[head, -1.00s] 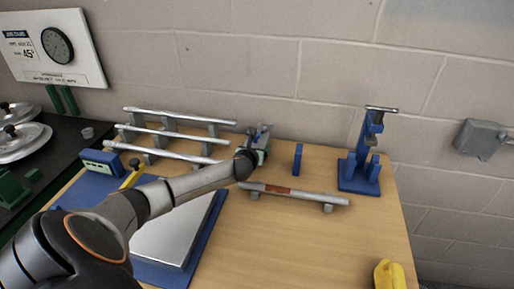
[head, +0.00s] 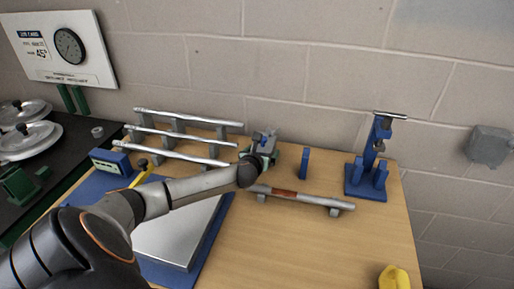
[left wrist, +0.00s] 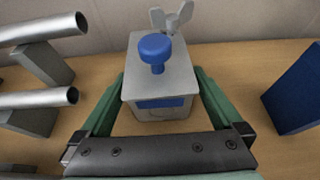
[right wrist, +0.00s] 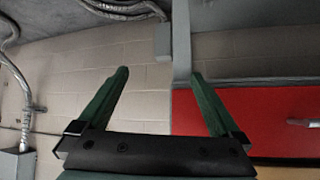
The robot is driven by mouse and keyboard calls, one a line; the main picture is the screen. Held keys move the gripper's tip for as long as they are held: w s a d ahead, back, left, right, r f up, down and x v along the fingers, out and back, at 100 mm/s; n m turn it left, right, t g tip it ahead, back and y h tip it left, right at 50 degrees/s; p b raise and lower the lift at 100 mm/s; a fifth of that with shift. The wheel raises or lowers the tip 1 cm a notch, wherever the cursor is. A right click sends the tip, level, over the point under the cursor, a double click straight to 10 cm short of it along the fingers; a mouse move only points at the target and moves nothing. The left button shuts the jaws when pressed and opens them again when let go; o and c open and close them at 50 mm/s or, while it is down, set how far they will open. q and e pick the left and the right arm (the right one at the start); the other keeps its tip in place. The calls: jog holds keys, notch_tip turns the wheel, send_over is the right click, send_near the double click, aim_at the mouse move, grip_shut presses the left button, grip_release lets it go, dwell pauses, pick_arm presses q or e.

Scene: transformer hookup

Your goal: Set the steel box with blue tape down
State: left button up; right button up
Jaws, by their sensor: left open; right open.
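The steel box with blue tape (left wrist: 160,96) shows in the left wrist view, with a blue knob and a grey wing nut on top. It appears to stand upright on the wooden table (head: 290,240) near the wall. My left gripper (head: 268,152) is open, with its green fingers on both sides of the box and visible gaps beside it. In the head view the gripper partly hides the box. My right gripper (right wrist: 160,75) is open and empty, away from the table, facing a wall and a red panel.
Several metal rods (head: 185,132) lie on a rack left of the box. A small blue block (head: 305,163) stands to its right. A rod with a brown band (head: 300,197) lies in front on supports. A blue stand (head: 368,172) and a yellow object (head: 393,277) are further right.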

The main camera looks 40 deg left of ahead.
pick_arm(q)
jog(key=p+v, duration=0.1)
jog(key=v, duration=0.8)
jog(key=shift+s+r, duration=0.1)
jog(key=shift+s, duration=0.05)
jog(key=shift+d, duration=0.1)
